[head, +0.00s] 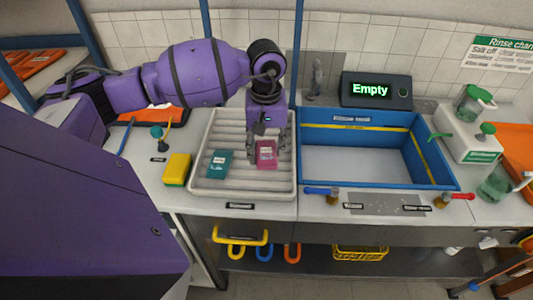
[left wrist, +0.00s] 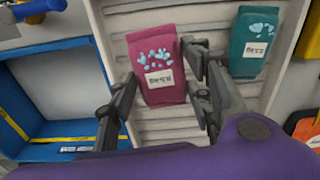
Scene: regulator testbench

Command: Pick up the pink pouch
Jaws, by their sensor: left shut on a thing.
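The pink pouch (head: 266,156) is at the right part of the white ribbed tray (head: 203,185). In the left wrist view the pink pouch (left wrist: 155,60) shows a white label and pale blue spots. My left gripper (head: 267,147) reaches down over it from above, its fingers on both sides. In the left wrist view my left gripper (left wrist: 160,84) is shut on the pouch. I cannot tell whether the pouch still touches the ribs. My right gripper is in neither view.
A teal pouch (head: 220,164) lies left of the pink one on the same tray. A yellow sponge (head: 177,169) sits left of the tray. A blue-walled basin (head: 357,163) stands to the right, with an "Empty" display (head: 375,90) behind it.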

